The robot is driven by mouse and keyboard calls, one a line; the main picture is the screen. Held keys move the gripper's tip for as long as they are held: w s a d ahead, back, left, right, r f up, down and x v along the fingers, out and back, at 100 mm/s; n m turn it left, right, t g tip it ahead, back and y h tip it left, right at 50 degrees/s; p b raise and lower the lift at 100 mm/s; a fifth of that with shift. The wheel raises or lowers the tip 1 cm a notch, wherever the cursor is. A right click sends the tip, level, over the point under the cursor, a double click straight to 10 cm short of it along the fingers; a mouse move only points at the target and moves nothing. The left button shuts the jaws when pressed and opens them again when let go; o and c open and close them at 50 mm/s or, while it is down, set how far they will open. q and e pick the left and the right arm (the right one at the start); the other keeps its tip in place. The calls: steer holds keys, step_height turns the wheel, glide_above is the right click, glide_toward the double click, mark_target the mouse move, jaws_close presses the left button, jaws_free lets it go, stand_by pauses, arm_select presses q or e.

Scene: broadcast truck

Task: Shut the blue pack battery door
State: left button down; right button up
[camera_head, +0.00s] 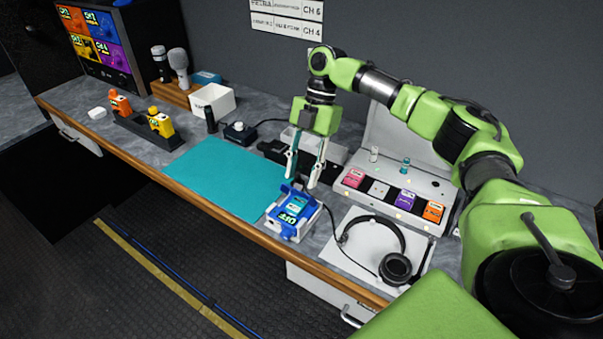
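The blue pack (294,214) lies in a white cradle (285,233) at the front of the counter, its face with a pale label and green marking turned up. A blue piece that may be its battery door stands out at its back left edge; how far it is open is too small to tell. My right gripper (301,178) points down just above and behind the blue pack. Its two fingers are apart with nothing visible between them. My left gripper is out of view.
A teal mat (226,178) lies left of the cradle, with free room on it. Headphones (396,267) rest on a white pad at right. Behind is an open case (385,203) with coloured packs. Orange and yellow packs (160,122) stand in a dark holder at left.

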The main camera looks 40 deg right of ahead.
steer(key=shift+a+f, duration=0.25)
steer(key=shift+f, duration=0.35)
jaws_close()
